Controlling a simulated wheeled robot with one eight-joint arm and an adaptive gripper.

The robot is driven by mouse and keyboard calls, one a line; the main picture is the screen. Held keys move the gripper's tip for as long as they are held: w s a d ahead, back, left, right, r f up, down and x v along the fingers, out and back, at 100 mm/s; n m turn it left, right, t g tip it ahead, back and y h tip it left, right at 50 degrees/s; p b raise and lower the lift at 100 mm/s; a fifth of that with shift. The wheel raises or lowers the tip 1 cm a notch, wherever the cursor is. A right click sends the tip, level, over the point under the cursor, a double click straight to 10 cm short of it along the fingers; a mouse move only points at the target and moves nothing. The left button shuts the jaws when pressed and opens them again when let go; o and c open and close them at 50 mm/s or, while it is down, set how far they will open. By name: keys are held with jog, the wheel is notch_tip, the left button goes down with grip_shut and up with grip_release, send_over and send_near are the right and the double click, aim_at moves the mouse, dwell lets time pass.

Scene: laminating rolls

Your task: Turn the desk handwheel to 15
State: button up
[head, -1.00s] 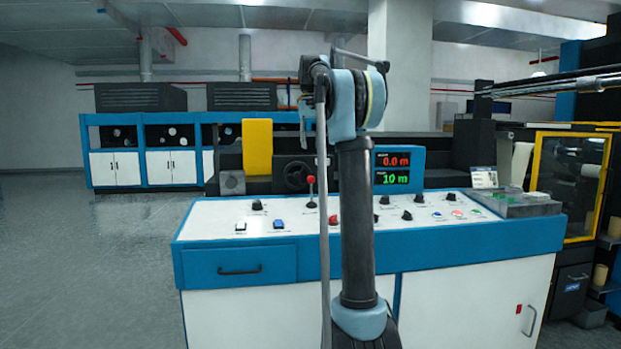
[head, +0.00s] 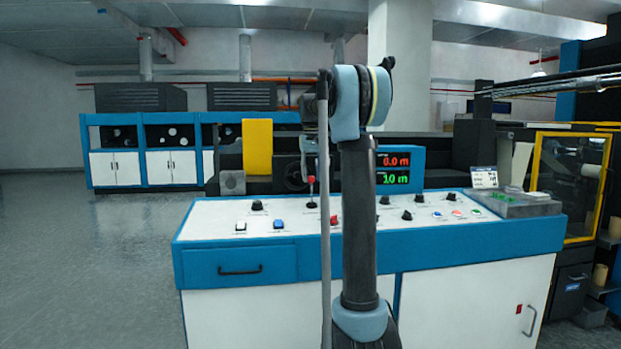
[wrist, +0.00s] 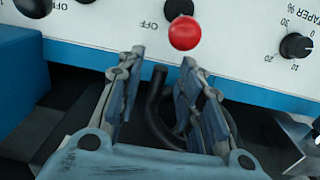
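The handwheel (head: 293,178) is a dark wheel behind the white desk top, left of the display. In the head view my arm covers its right part. In the wrist view a dark curved rim (wrist: 155,98) shows between and below my fingers; the rest of the wheel is hidden behind the right finger. My gripper (wrist: 163,57) is open, with a clear gap between its fingers and nothing visibly gripped. Whether a finger touches the rim, I cannot tell. No scale reading for the wheel is legible.
The red-ball lever (wrist: 184,33) stands close beyond my fingertips. A black taper knob (wrist: 296,45) is to its right. The desk (head: 215,222) carries several knobs and buttons. A display (head: 398,170) shows 0.0 m and 10 m. A yellow panel (head: 257,147) stands left of the wheel.

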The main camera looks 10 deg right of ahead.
jog(key=shift+c, duration=0.6)
grip_shut()
jog(key=shift+f+y, duration=0.15)
jog(key=shift+y, duration=0.15)
jog(key=shift+d+f, duration=0.1)
jog(key=shift+d, duration=0.05)
jog(key=f+y, duration=0.1)
jog(key=y, duration=0.2)
jog(key=shift+d+f, duration=0.1)
jog(key=shift+f, duration=0.1)
jog(key=shift+a+f+y, duration=0.15)
jog(key=shift+f+y, duration=0.3)
jog(key=shift+y, duration=0.6)
jog(key=shift+a+f+y, duration=0.15)
jog(key=shift+f+y, duration=0.25)
jog(key=shift+y, duration=0.65)
